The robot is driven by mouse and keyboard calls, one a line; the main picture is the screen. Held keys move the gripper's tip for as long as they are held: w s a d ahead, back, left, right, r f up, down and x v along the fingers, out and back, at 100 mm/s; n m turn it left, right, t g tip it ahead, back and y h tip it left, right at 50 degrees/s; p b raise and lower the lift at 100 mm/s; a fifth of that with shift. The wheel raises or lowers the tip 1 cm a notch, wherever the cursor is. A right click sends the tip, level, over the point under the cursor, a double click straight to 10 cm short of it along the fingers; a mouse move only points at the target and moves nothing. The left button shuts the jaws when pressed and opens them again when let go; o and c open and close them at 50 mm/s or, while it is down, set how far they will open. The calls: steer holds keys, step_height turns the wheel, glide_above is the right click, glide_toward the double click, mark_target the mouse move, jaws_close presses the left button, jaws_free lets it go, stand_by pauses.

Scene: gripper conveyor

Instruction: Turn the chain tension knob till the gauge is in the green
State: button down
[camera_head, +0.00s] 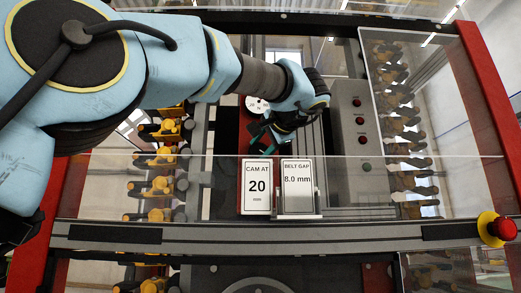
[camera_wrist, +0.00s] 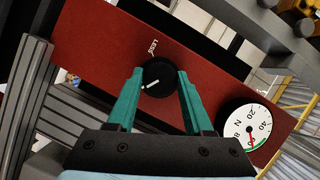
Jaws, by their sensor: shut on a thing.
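The black chain tension knob (camera_wrist: 153,90) shows in the wrist view on a red panel, with a white pointer line on it. My gripper (camera_wrist: 158,76) has its two teal fingers closed on either side of the knob. The round white gauge (camera_wrist: 239,123) sits on the same panel, right of and below the knob, with a green arc near its edge. Its red needle points down toward that arc; I cannot tell exactly whether it lies within it. In the head view the gauge (camera_head: 257,105) shows small beside my gripper (camera_head: 262,138), and the knob is hidden.
A clear guard pane with a "CAM AT 20" card (camera_head: 257,201) and a "BELT GAP 8.0 mm" card (camera_head: 297,203) stands in front. A grey button box (camera_head: 355,115) is at right. A red stop button (camera_head: 503,228) sits at the far right edge.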

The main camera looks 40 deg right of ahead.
steer(key=shift+m, duration=0.3)
steer(key=shift+c, duration=1.4)
jaws_free()
steer(key=b+v, duration=0.3)
steer(key=v, duration=0.7)
steer(key=shift+s, duration=0.4)
